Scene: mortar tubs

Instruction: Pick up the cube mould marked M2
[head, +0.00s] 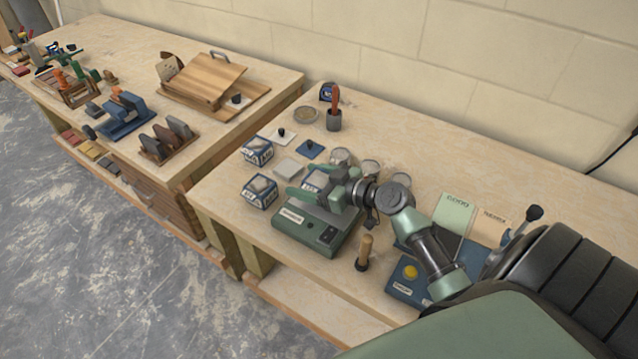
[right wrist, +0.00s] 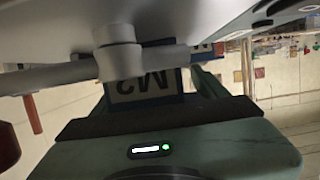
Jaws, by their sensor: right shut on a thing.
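My right gripper (head: 299,184) is shut on the cube mould marked M2 (head: 314,180), just above a green bench device (head: 293,224). The mould is mostly hidden between the green fingers in the head view; I cannot tell whether it touches the device. In the right wrist view its white label with a blue edge (right wrist: 143,87) reads M2 upside down, partly covered by a grey rounded part. Two similar blue-and-white moulds, one at the back (head: 258,150) and one in front (head: 259,192), stand to the left. My left gripper is not in view.
A blue plate (head: 310,149), a grey plate (head: 288,168) and clear round containers (head: 371,167) are close by. A wooden-handled tool (head: 364,251) stands right of the green device.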

